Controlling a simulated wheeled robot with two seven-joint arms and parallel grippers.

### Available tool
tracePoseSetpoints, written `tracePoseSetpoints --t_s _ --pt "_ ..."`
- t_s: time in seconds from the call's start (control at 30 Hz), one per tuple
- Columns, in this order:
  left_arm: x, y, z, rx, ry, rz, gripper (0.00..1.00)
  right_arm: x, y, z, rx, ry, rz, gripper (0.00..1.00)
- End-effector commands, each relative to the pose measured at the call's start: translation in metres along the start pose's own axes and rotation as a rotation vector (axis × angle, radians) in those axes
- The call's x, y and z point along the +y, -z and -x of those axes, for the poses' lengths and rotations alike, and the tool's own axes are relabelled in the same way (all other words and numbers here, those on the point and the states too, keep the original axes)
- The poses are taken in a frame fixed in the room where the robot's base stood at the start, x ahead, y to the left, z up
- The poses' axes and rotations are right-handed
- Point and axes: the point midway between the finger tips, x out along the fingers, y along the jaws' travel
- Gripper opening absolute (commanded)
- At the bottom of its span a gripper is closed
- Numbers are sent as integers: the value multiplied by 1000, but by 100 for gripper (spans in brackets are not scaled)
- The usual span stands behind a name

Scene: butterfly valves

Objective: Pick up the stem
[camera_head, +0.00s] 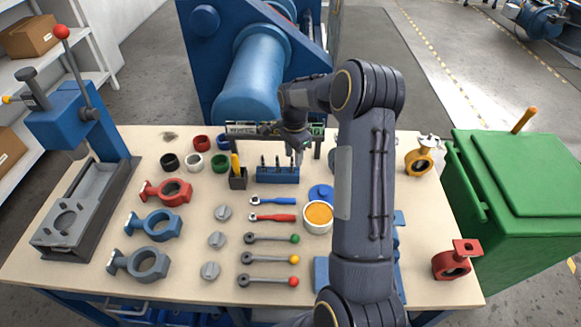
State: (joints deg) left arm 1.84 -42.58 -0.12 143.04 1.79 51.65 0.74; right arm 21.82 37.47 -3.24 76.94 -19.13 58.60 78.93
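Several thin dark stems (263,161) stand upright in a blue block (278,176) at the back middle of the table. My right arm comes in from the bottom and bends over at the top. Its gripper (298,158) points down at the right end of the block, close to the stem tops there. The fingers are small and dark in this view, so I cannot tell whether they are open or shut, or whether they touch a stem. My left gripper is not in view.
Red, blue and grey valve bodies (165,191) lie at the left, beside a blue press (78,125). Wrenches and coloured-knob levers (270,238) lie in front of the block. An orange-filled bowl (318,217) stands by my arm. Yellow (420,160) and red (452,262) valves are at the right.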

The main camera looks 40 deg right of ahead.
Motion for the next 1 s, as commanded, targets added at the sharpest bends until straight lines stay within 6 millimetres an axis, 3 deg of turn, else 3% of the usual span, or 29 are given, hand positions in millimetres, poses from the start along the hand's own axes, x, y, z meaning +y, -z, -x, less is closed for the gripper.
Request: tracePoseSetpoints --t_s 0.23,0.53,0.8,1.0 --pt "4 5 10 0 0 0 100 -3 -4 -34 0 -3 0 36" --pt "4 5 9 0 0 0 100 -4 -4 -40 0 0 1 36" --pt "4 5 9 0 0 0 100 -4 -4 -39 0 0 1 1" --pt "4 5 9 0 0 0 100 -4 -4 -39 0 0 1 0"
